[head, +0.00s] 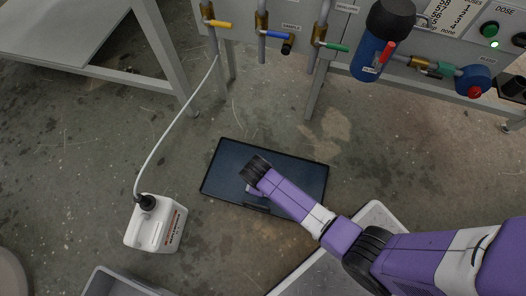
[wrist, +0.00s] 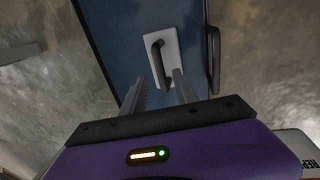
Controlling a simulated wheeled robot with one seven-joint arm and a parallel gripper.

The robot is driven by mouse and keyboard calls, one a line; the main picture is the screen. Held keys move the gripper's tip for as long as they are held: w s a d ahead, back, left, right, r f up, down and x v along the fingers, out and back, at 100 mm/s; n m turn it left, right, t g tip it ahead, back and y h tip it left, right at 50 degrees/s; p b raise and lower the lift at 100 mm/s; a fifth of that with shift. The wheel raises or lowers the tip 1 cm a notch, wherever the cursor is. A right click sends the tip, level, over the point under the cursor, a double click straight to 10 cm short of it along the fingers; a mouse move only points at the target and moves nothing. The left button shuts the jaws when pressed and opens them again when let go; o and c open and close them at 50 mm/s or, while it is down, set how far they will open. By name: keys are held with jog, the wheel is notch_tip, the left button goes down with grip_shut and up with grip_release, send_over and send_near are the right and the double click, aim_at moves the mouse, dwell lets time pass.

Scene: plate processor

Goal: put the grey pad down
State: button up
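The grey pad (wrist: 172,43) is a small light-grey plate with a black handle. In the wrist view it appears to lie flat on a dark blue tray or mat (wrist: 112,25) on the floor. In the head view the tray (head: 230,160) is a dark rectangle, and only a sliver of the pad (head: 249,190) shows beside my gripper (head: 248,183). In the wrist view my gripper (wrist: 160,78) has its two fingers apart, with the pad's handle between and just beyond the fingertips. I see no finger touching the handle.
A black handle (wrist: 214,60) sits at the tray's edge. A white jug (head: 155,224) with a hose stands left of the tray. A pale bin (head: 372,222) lies under my arm, and a grey bin (head: 112,284) is at bottom left. Piping and valves (head: 275,34) are above.

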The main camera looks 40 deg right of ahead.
notch_tip(320, 180, up, 6)
jog(key=a+p, duration=0.1)
jog(key=p, duration=0.1)
jog(key=shift+s, duration=0.4)
jog(key=s+r+m+t+y, duration=0.25)
jog(key=s+r+t, duration=0.4)
jog(key=s, duration=0.45)
jog(key=s+d+r+m+t, duration=0.1)
jog(key=s+r+m+t, duration=0.1)
jog(key=r, duration=1.3)
jog(key=s+d+r+m+t, duration=0.1)
jog(key=s+r+t, duration=0.4)
jog(key=r, duration=1.1)
jog(key=shift+s+r+m+h, duration=0.25)
jog(key=shift+s+m+h, duration=0.1)
jog(key=shift+s+m, duration=0.5)
